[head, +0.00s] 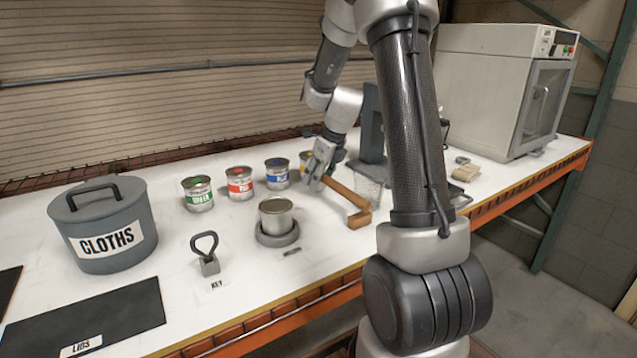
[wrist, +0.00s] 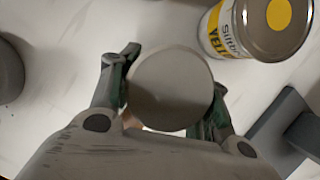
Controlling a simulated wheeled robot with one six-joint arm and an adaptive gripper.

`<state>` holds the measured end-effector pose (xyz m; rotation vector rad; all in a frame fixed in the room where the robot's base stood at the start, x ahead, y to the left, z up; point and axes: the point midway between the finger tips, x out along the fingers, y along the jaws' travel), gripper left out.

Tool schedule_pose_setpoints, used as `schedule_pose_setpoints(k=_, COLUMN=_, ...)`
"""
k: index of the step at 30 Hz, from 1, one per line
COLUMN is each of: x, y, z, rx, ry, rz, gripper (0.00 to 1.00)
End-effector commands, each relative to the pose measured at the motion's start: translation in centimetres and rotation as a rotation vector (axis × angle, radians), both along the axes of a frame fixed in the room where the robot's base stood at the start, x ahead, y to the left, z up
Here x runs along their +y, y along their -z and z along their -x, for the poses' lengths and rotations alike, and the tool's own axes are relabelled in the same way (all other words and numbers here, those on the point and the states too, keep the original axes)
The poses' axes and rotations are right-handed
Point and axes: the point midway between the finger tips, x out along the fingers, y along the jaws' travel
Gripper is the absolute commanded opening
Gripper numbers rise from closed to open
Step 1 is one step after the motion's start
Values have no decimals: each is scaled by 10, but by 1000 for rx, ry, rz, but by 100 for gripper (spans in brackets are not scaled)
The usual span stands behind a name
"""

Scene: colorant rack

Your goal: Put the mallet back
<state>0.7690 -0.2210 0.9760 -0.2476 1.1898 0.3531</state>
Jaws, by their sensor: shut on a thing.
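The mallet (head: 345,193) shows a brown wooden handle slanting down to the right from my gripper (head: 322,172), with a brown block at its low end. I cannot tell whether the mallet's low end touches the white bench. No marked place for the mallet can be made out.
Green (head: 198,194), red (head: 240,183) and blue (head: 277,174) tins stand left of my gripper. The yellow tin (wrist: 225,35) is close by. An open tin (head: 276,213) sits in a dark ring in front. A grey stand (head: 372,130) with a clear cup is to the right.

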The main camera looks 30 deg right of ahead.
Motion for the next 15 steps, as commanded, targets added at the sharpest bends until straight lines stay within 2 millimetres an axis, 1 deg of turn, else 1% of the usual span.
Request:
schedule_pose_setpoints(k=1, x=0, y=9, z=0, rx=2, ry=2, rz=-1, gripper=4)
schedule_pose_setpoints(k=3, x=0, y=16, z=0, rx=2, ry=1, rz=0, gripper=4)
schedule_pose_setpoints(k=14, x=0, y=20, z=0, rx=0, ry=1, rz=0, gripper=4)
schedule_pose_setpoints(k=15, x=0, y=20, z=0, rx=0, ry=1, rz=0, gripper=54)
